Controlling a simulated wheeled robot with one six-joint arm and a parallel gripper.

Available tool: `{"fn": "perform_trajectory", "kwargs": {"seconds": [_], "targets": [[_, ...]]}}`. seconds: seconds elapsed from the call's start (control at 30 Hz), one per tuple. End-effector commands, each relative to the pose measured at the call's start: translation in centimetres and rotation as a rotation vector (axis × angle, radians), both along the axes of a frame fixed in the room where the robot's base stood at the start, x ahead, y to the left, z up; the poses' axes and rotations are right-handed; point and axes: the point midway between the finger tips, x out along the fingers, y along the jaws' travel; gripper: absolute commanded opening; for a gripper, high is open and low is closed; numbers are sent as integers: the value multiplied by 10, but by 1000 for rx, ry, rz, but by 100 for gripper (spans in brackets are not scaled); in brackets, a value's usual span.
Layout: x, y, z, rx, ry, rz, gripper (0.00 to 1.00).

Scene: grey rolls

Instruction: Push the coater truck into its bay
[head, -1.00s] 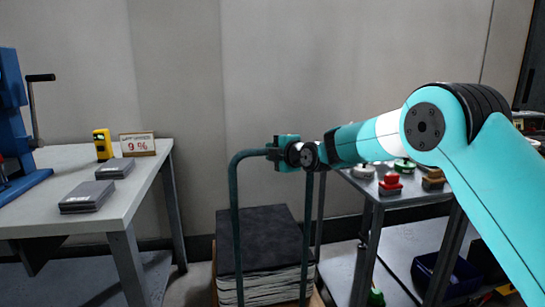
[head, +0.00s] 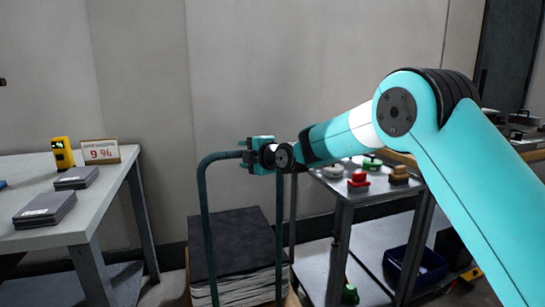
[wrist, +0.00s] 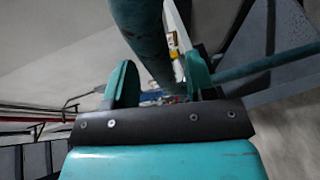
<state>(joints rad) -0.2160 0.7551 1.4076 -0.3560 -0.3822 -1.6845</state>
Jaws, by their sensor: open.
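The coater truck has a dark green tube handle (head: 203,220) and carries a stack of dark sheets with pale edges (head: 232,245). It stands on the floor in the middle of the head view, near the wall. My gripper (head: 246,154) is at the top bar of the handle, with its jaws open. In the wrist view, the green tube (wrist: 145,35) runs between the two spread fingers of my gripper (wrist: 160,80). I cannot tell whether they touch it. The truck's wheels are out of view. I cannot make out a marked bay.
A pale table (head: 95,200) at left holds a yellow device (head: 62,153), a price-like sign (head: 100,151) and grey slabs. A metal cart (head: 350,200) close at right carries red and brown stamps, with a blue bin (head: 425,268) below. A wall stands behind the truck.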

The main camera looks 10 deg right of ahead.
Motion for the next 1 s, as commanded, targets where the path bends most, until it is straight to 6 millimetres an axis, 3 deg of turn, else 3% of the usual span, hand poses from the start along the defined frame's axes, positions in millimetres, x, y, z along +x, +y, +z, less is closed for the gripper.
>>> {"fn": "perform_trajectory", "kwargs": {"seconds": [0.4,0.6,1.0], "targets": [[-85,-53,18,1,0,-3,50],[-115,-72,24,1,-1,-3,50],[-129,-80,27,0,-1,-1,50]]}}
